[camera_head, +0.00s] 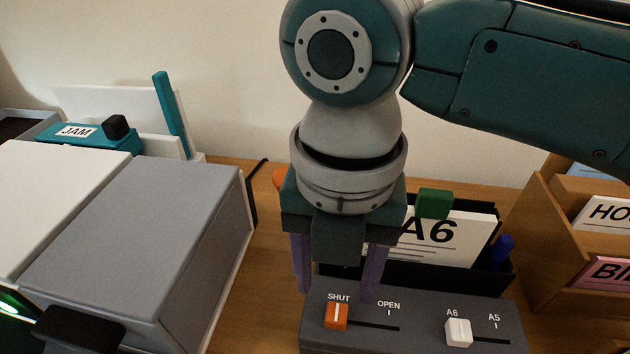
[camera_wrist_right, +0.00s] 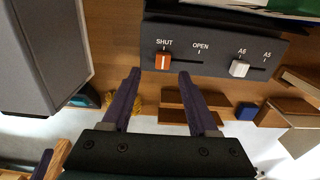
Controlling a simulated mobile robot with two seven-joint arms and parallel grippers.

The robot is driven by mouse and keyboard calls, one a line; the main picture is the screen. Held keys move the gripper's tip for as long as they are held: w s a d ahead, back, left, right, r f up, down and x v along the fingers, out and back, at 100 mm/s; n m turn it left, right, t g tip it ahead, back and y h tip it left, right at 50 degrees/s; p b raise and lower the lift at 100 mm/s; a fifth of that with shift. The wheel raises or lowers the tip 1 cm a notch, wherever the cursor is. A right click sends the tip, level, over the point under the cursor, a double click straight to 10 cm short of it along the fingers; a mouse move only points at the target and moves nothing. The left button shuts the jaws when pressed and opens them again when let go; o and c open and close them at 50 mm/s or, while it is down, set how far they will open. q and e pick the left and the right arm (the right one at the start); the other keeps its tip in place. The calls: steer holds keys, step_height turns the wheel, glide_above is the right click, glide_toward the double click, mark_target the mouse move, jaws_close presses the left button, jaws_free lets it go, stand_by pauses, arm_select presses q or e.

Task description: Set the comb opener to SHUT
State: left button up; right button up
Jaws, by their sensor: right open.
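The comb opener (camera_head: 425,335) is a dark grey box with two sliders on its top. Its orange knob (camera_head: 337,316) stands at the left end of its slot, under the SHUT label; OPEN is marked to the right. The knob also shows in the right wrist view (camera_wrist_right: 163,62). My right gripper (camera_head: 335,294) is open and empty, pointing down above the opener's left part. In the right wrist view its fingertips (camera_wrist_right: 160,76) lie to either side of the orange knob, without visible contact.
A white knob (camera_head: 458,332) sits at the A6 end of the second slot. Behind stands a black holder with an A6 card (camera_head: 450,240) and a green block (camera_head: 434,204). A grey machine (camera_head: 140,230) is left; a wooden card rack (camera_head: 560,240) is right.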

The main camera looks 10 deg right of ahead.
mark_target(332, 312)
step_height(332, 312, up, 4)
steer(key=shift+r+p, duration=0.15)
steer(key=shift+p, duration=0.15)
